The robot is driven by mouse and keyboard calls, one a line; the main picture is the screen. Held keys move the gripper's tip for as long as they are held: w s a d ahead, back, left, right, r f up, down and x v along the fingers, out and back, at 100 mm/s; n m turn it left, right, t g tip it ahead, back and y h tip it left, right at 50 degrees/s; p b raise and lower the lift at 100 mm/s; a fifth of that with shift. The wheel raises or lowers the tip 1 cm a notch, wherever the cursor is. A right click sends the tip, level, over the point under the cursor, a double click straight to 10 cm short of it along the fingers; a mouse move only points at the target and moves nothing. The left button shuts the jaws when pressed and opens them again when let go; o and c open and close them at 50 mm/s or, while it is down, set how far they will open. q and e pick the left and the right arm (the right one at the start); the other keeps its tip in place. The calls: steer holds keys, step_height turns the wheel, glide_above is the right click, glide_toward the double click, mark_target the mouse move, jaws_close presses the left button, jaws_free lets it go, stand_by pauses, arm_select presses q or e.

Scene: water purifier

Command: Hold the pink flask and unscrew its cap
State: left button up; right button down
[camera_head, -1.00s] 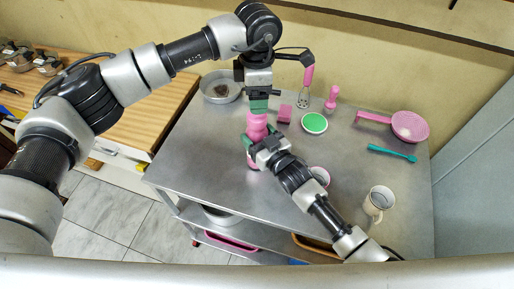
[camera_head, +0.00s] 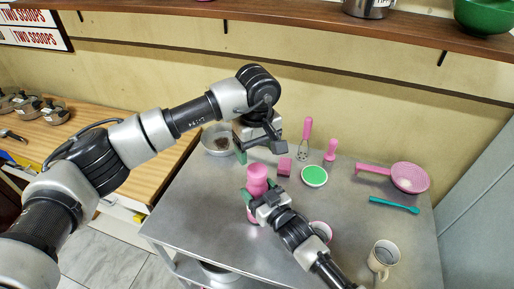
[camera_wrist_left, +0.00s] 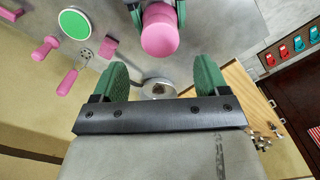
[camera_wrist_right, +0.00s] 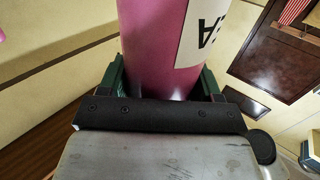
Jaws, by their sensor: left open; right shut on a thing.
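In the right wrist view the flask (camera_wrist_right: 160,40) fills the space between the green fingers and shows a white label with dark letters. My left gripper (camera_head: 259,150) is open and empty, above and slightly behind the flask. In the left wrist view, the flask's rounded pink top (camera_wrist_left: 160,32) lies beyond the open left fingers (camera_wrist_left: 161,75), not between them. I cannot make out a seam between cap and body.
A shelf (camera_head: 300,15) runs above.

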mark_target(257, 170)
arm_select(q)
steer(key=shift+f, duration=4.05)
